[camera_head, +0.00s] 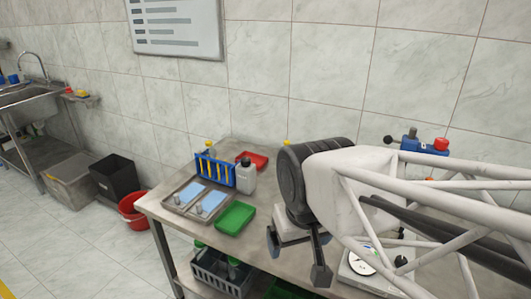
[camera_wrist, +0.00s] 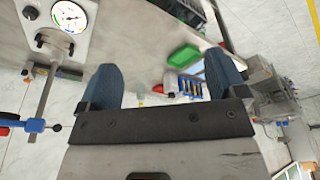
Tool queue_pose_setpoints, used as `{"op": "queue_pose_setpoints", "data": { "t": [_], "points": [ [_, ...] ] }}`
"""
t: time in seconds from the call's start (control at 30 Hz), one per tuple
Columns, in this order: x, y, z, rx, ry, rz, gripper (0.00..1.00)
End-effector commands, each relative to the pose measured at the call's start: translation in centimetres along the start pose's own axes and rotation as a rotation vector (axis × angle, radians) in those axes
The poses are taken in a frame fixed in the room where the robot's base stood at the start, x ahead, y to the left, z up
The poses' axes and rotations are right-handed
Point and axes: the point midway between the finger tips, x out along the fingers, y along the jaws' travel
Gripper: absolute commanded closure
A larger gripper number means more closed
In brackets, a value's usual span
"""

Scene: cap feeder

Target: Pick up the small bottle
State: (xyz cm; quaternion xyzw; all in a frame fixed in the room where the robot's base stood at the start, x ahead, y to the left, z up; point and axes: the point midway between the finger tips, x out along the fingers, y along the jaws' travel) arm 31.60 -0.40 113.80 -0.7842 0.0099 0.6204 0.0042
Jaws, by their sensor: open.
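My gripper (camera_head: 297,260) is open and empty above the table, right of the green tray; its two blue fingers also show spread apart in the wrist view (camera_wrist: 163,80). Which of these is the small bottle I cannot tell. In the wrist view, the rack area shows small between the fingers, and bottle details are unclear.
A blue rack (camera_head: 214,171) with yellow items, a red tray (camera_head: 254,160) and a green tray (camera_head: 235,218) share the table (camera_head: 275,186). A dial gauge (camera_head: 361,262) stands at the front right. Bins stand on the floor at left.

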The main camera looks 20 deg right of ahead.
Motion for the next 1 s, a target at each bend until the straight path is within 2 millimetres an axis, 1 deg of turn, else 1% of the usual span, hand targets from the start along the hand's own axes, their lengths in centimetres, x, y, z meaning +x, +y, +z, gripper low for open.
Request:
{"op": "queue_pose_setpoints", "data": {
  "t": [0.27,0.37,0.47,0.57,0.67,1.0],
  "points": [
    [0.0,0.0,-0.1,-0.001,0.000,0.000,0.10],
    [-0.1,0.0,-0.5,-0.007,-0.001,0.001,0.10],
    [-0.3,0.1,-1.3,-0.022,-0.004,0.002,0.10],
    [-0.6,0.3,-2.6,-0.045,-0.010,0.005,0.10],
    [-0.9,0.5,-4.4,-0.079,-0.016,0.008,0.10],
    [-1.7,1.8,-12.4,-0.224,-0.042,0.020,0.10]
  ]
}}
